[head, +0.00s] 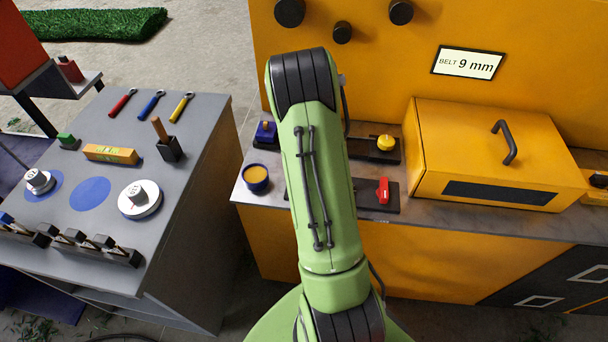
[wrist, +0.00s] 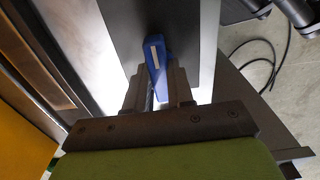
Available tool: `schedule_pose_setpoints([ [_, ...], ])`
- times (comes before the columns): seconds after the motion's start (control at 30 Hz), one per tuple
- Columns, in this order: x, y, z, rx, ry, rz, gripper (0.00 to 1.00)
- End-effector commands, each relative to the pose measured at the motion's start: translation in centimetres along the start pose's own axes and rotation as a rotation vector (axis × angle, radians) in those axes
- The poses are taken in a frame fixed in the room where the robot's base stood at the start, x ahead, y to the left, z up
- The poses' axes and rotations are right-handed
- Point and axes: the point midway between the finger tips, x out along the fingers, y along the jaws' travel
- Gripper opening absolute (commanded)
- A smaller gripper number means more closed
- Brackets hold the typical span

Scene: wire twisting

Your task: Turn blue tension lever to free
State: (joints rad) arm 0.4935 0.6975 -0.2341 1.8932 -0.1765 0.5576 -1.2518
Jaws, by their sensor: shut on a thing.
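The blue tension lever (wrist: 156,54), with a white stripe on top, stands on a dark plate (wrist: 198,60) in the wrist view. My gripper (wrist: 157,88) is shut on it, with one dark finger on each side. The lever's lower part is partly hidden between the fingers. In the head view my green arm reaches over the machine's front ledge and hides both the gripper and the blue lever. Whether the lever points at a free mark cannot be told.
A red lever (head: 383,191) and a yellow knob (head: 386,143) sit right of my arm, beside a yellow hooded box (head: 492,153). A grey bench (head: 205,115) with tools stands further left.

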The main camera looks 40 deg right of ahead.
Motion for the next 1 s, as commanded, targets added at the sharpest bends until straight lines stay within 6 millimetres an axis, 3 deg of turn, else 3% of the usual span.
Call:
schedule_pose_setpoints([
  [0.03, -0.1, 0.1, 0.0, -0.003, 0.001, 0.003, 0.27],
  [0.17, -0.1, 0.1, 0.0, -0.002, 0.0, 0.002, 0.47],
  [0.43, -0.1, 0.0, 0.0, -0.001, 0.0, 0.001, 0.48],
  [0.53, -1.1, 0.1, 0.0, -0.001, 0.001, 0.002, 0.48],
  [1.0, -13.6, 0.1, 0.0, -0.002, 0.002, 0.005, 0.48],
])
